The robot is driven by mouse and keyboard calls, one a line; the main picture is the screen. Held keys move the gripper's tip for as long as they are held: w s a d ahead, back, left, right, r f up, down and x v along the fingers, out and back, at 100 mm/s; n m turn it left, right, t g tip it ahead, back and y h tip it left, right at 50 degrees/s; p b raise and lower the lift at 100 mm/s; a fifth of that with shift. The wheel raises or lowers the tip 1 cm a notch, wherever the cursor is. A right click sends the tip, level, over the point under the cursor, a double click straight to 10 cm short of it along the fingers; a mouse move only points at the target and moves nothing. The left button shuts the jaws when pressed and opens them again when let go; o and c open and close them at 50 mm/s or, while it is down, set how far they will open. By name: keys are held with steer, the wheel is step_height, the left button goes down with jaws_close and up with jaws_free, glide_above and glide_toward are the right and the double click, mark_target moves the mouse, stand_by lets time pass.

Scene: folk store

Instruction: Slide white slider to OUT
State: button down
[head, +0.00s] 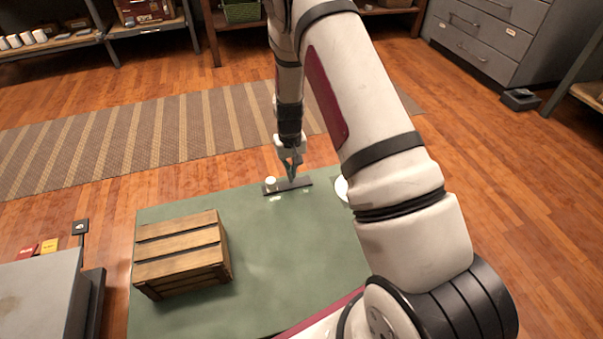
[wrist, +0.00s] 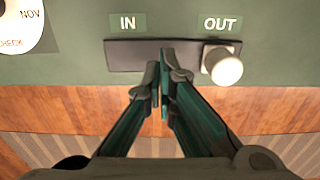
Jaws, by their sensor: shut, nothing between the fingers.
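The white slider (wrist: 222,66) is a round white knob on a dark track plate (wrist: 133,55). In the wrist view it stands at the right end of the plate, by the OUT label (wrist: 220,23). The IN label (wrist: 127,23) is over the left part. In the head view the slider (head: 270,184) is at the left end of the plate (head: 299,183), near the table's far edge. My gripper (wrist: 163,66) is shut and empty, with its fingertips over the middle of the plate, beside the knob and apart from it. It also shows in the head view (head: 291,178).
A slatted wooden crate (head: 181,252) stands on the left of the green table (head: 285,245). A white disc with printed text (wrist: 20,25) lies near the plate, partly hidden by my arm in the head view. The table's middle is clear.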

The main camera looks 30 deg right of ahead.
step_height(320, 180, up, 7)
steer(key=p, duration=0.4)
steer(key=shift+r, duration=0.15)
stand_by(0.4)
steer(key=s+a+r, duration=0.2)
steer(key=s+r, duration=0.2)
steer(key=r, duration=0.5)
steer(key=s+a+r+n+y, duration=0.1)
steer(key=s+a+r, duration=0.3)
steer(key=r, duration=0.5)
steer(key=s+a+r, duration=0.1)
steer(key=s+r, duration=0.4)
steer(key=r, duration=0.4)
steer(key=s+a+r+n+h, duration=0.1)
steer(key=s+r, duration=0.3)
steer(key=s, duration=1)
steer(key=s+a+r, duration=0.1)
steer(key=s+r, duration=0.2)
steer(key=s, duration=1.1)
step_height(320, 180, up, 27)
steer(key=t+p, duration=0.4)
steer(key=p, duration=2.2)
steer(key=shift+r, duration=0.15)
